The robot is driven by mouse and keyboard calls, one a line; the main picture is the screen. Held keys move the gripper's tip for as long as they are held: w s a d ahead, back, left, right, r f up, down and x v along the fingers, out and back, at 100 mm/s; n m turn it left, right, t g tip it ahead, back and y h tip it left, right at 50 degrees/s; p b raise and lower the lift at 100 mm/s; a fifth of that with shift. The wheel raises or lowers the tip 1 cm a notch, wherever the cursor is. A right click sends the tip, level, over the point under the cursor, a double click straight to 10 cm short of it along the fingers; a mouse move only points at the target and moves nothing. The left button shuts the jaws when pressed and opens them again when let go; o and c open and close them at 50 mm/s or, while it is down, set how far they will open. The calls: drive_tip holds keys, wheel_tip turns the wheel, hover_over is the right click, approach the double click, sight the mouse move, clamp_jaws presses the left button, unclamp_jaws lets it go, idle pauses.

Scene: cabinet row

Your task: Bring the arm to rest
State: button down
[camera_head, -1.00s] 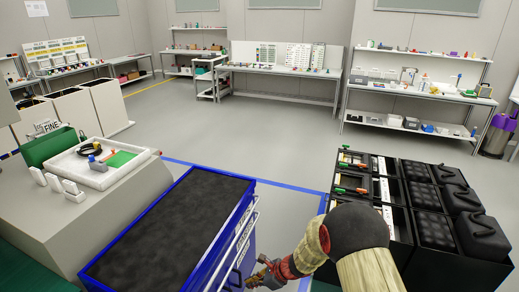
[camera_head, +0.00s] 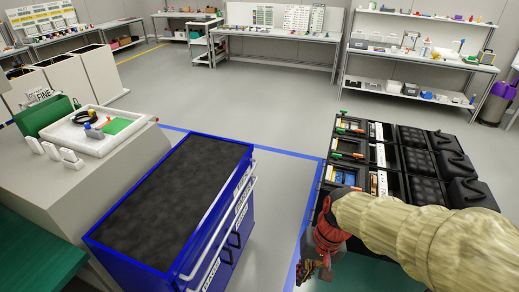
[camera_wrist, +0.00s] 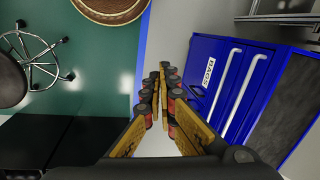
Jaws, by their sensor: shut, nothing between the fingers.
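My gripper (camera_head: 308,270) hangs low at the bottom of the head view, between the blue cabinet and the black bins. The sleeved arm reaches in from the right edge. In the wrist view my gripper (camera_wrist: 161,78) shows its two yellow and dark red fingers meeting near the tips, with nothing between them. The fingers are over the floor and touch nothing that I can see.
A blue drawer cabinet (camera_head: 178,256) with a black top stands left of my gripper; it also shows in the wrist view (camera_wrist: 207,62). Black bins (camera_head: 417,165) stand close behind and right of the arm. A wheeled stool (camera_wrist: 38,62) stands on green floor. Grey floor ahead is clear.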

drive_tip(key=s+d+r+t+h, duration=0.1)
drive_tip(key=s+d+r+t, duration=0.2)
drive_tip(key=r, duration=0.4)
drive_tip(key=s+d+r+n+t+h, duration=0.1)
drive_tip(key=s+d+r+t, duration=0.1)
drive_tip(key=r, duration=0.6)
drive_tip(key=s+d, duration=0.1)
drive_tip(key=d, duration=0.1)
drive_tip(key=shift+s+d+n+t, duration=0.2)
drive_tip(key=shift+d+n+t, duration=0.1)
drive_tip(key=shift+t, duration=0.1)
